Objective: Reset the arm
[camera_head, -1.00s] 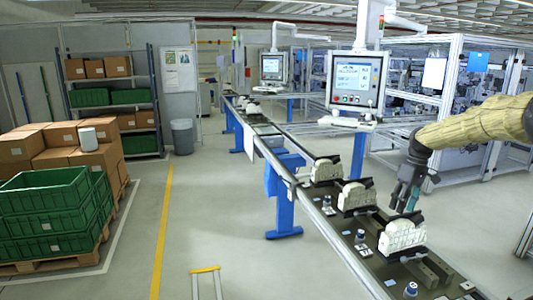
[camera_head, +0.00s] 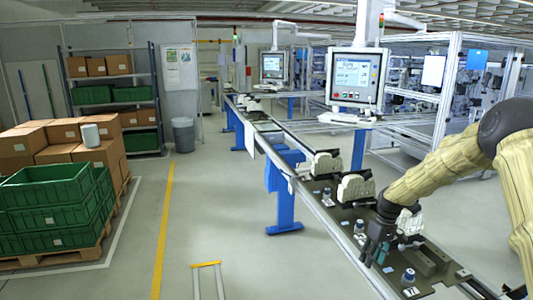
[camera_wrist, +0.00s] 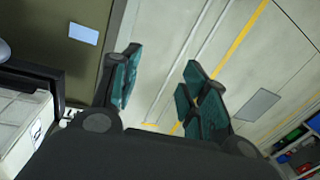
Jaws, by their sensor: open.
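My gripper (camera_head: 372,262) hangs at the end of my tan-covered arm, over the near part of the conveyor line (camera_head: 345,250) in the head view. In the wrist view its two teal-padded fingers (camera_wrist: 160,90) stand apart with nothing between them. Below them are the conveyor edge and the grey floor. A white part in a black holder (camera_wrist: 25,130) is at the left of the wrist view, beside the gripper. In the head view a white part (camera_head: 408,222) is partly hidden behind my arm.
More white parts on holders (camera_head: 355,187) stand farther up the line. A monitor panel (camera_head: 355,78) hangs above it. Green crates (camera_head: 60,205) and cardboard boxes (camera_head: 40,140) are on a pallet at left. The floor by the yellow line (camera_head: 165,220) is clear.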

